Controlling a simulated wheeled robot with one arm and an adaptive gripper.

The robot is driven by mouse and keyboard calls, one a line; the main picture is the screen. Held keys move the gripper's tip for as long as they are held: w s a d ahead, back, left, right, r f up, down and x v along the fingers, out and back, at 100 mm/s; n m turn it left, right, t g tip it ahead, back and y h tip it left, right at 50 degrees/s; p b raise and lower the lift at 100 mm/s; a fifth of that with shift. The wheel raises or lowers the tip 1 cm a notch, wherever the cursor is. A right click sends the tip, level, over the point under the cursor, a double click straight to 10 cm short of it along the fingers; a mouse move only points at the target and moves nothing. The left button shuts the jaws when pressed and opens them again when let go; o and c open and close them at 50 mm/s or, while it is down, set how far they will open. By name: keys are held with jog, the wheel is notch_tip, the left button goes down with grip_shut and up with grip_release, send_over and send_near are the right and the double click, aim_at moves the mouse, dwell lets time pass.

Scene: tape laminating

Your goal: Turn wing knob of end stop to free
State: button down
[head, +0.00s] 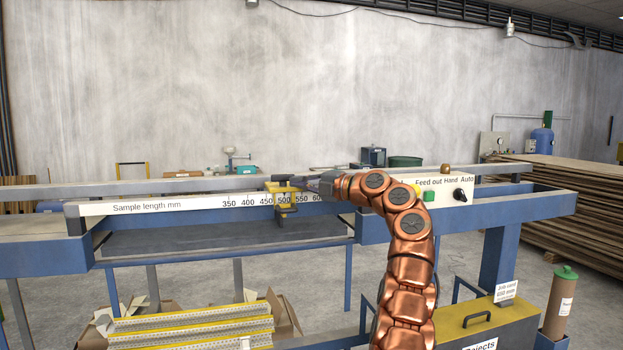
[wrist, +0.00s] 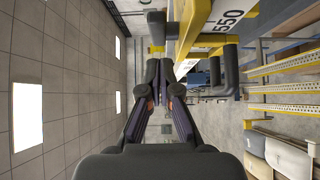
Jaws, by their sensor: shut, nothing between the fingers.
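The end stop (head: 283,187) is a yellow clamp with dark parts, sitting on the scale rail near the 500 mark. In the wrist view its yellow body (wrist: 242,17) is at the upper right, close to the 550 mark. A dark upright part (wrist: 157,27) ahead of the fingers looks like the wing knob, but I cannot be sure. My gripper (wrist: 160,72) is shut and empty. In the head view my gripper (head: 308,183) is just right of the end stop, at about the height of its top. The fingertips appear apart from the knob. The wrist partly hides the rail.
The scale rail (head: 160,207) runs along the blue bench frame. A control panel (head: 447,194) with a green button and black switch is right of my arm. Yellow-edged strips (head: 190,325) lie below. A rejects box (head: 480,322) stands at the lower right.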

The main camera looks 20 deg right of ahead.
aim_at(286, 179)
jog(key=shift+w+d+r+p, duration=0.1)
jog(key=shift+w+p, duration=0.85)
jog(key=shift+w, duration=0.6)
jog(key=shift+w+d+p, duration=0.5)
jog(key=shift+w+p, duration=0.05)
jog(key=shift+p, duration=1.65)
jog(key=shift+w+p, duration=0.1)
jog(key=shift+p, duration=0.2)
jog(key=shift+w+d, duration=0.1)
jog(key=shift+d, duration=0.05)
jog(key=shift+w+p, duration=0.15)
jog(key=shift+p, duration=0.35)
jog(key=shift+w, duration=0.2)
